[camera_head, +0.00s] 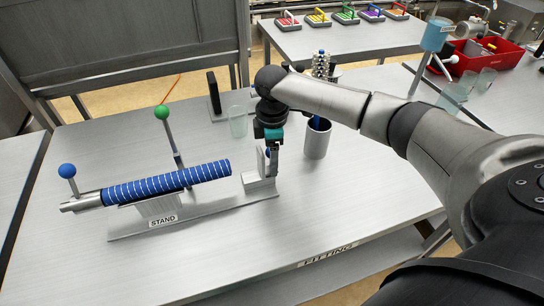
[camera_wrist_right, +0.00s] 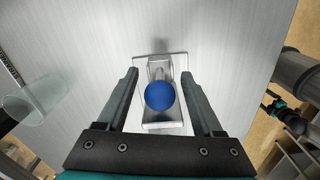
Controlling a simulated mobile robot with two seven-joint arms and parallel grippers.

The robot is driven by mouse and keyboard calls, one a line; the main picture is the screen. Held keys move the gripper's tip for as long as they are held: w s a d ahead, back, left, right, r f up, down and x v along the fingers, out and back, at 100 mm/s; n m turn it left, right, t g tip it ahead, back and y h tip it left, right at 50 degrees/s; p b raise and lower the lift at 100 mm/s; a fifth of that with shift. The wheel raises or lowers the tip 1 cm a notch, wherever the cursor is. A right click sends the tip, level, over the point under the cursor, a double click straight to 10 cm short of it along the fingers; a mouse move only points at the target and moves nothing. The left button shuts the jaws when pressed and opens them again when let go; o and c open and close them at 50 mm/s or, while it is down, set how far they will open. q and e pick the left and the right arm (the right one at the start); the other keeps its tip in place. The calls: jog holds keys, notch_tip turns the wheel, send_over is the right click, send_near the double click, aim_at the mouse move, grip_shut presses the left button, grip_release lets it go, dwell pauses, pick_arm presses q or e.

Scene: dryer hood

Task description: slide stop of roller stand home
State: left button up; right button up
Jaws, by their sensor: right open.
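The roller stand (camera_head: 215,209) is a long metal base labelled STAND, lying across the table. A blue, white-striped roller (camera_head: 167,183) rests on its support. The stop (camera_head: 261,183) is a grey metal block at the right end of the stand, apart from the roller's right end. In the right wrist view the stop (camera_wrist_right: 163,126) carries a blue ball knob (camera_wrist_right: 160,96). My right gripper (camera_head: 271,165) is over the stop, pointing down. Its open fingers (camera_wrist_right: 160,75) lie on either side of the knob, with gaps visible. The gripper partly hides the knob in the head view. My left gripper is out of view.
A green-knobbed lever (camera_head: 163,113) and a blue-knobbed handle (camera_head: 67,171) stand near the roller. Behind my gripper are a clear cup (camera_head: 238,121) and a grey cup (camera_head: 317,139). The table front, labelled FITTING, is clear.

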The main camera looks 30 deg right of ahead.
grip_shut()
dwell(0.4)
dwell(0.9)
